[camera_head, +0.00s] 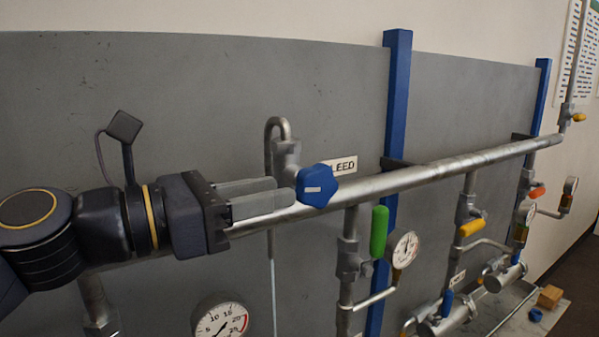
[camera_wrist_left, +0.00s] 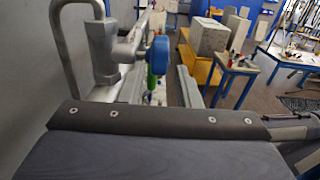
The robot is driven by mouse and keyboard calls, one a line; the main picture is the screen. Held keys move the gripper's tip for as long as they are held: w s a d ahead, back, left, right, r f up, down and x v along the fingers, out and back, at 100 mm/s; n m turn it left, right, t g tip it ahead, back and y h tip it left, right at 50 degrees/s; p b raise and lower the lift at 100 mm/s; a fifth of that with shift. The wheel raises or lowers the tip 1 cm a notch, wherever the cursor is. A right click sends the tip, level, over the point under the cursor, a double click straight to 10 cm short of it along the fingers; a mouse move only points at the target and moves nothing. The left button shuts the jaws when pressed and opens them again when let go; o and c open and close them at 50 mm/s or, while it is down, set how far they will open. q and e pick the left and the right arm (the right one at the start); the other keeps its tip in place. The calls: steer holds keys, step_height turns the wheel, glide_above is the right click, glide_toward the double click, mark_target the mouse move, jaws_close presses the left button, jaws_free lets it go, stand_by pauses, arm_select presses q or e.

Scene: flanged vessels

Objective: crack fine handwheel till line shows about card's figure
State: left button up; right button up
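A blue handwheel (camera_head: 317,186) with a pale mark on its face sits on a grey valve body (camera_head: 287,155) above the long pipe. A "…LEED" label (camera_head: 342,166) behind it is partly covered. My left gripper (camera_head: 285,191) comes from the left, its two grey fingertips just left of the handwheel. I cannot tell whether they touch it or how far apart they are. In the left wrist view the handwheel (camera_wrist_left: 160,55) stands beyond the dark gripper body. A round gauge (camera_head: 222,320) is cut off at the bottom edge. A printed sheet (camera_head: 580,45) hangs at top right, unreadable. My right gripper is out of view.
The long grey pipe (camera_head: 440,172) runs behind and below my fingers. Green (camera_head: 379,232) and yellow (camera_head: 471,228) lever handles and a gauge (camera_head: 403,249) stand to the right. A blue post (camera_head: 397,100) and grey panel (camera_head: 200,90) are behind. Open room shows right of the handwheel.

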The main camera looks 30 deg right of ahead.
mark_target(300, 200)
arm_select(q)
steer(key=d+p, duration=0.1)
steer(key=d, duration=0.4)
steer(key=shift+w, duration=0.2)
jaws_close()
steer(key=f+h+b, duration=0.1)
steer(key=h+b, duration=0.1)
steer(key=b, duration=0.5)
steer(key=shift+f, duration=0.1)
steer(key=shift+r+h+b, duration=0.2)
steer(key=shift+h+b, duration=0.1)
steer(key=shift+b, duration=0.35)
steer(key=shift+r, duration=0.15)
